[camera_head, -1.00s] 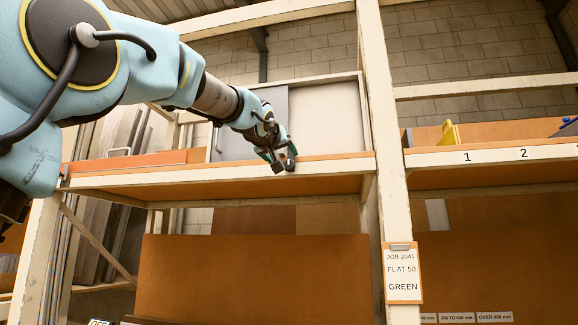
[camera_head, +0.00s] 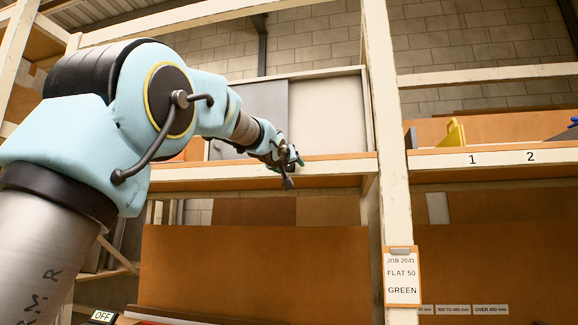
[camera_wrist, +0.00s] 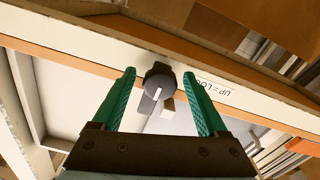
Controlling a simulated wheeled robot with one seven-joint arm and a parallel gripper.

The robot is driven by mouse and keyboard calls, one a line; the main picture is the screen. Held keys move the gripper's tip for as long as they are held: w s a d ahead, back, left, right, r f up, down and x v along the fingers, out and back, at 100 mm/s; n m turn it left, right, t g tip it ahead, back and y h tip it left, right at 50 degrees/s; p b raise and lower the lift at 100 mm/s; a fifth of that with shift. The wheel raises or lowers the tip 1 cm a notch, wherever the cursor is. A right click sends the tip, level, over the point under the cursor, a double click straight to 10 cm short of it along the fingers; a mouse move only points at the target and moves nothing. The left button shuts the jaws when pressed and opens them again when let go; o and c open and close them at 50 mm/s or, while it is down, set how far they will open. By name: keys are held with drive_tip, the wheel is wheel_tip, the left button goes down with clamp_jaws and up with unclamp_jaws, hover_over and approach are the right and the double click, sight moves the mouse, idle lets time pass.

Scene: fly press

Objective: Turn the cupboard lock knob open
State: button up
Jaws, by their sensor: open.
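The dark round lock knob (camera_wrist: 160,78) is on the cream shelf edge in the wrist view. A short white mark on its face runs toward the bottom of the picture. A partly hidden label (camera_wrist: 214,88), upside down, reads "UP = LO…" beside it. My gripper (camera_wrist: 161,73) is open, with one green finger on each side of the knob in the picture; I see gaps on both sides. I cannot tell how far the fingertips reach over it. In the head view my gripper (camera_head: 288,168) is at the front edge of the upper shelf, and the knob cannot be made out.
The cupboard's grey door (camera_head: 264,108) and white panel (camera_head: 328,115) stand behind the shelf edge (camera_head: 330,168). A cream upright post (camera_head: 385,130) with a job card (camera_head: 402,277) is to the right. A yellow object (camera_head: 453,134) sits on the right-hand shelf.

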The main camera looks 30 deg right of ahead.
clamp_jaws()
idle(0.4)
idle(0.9)
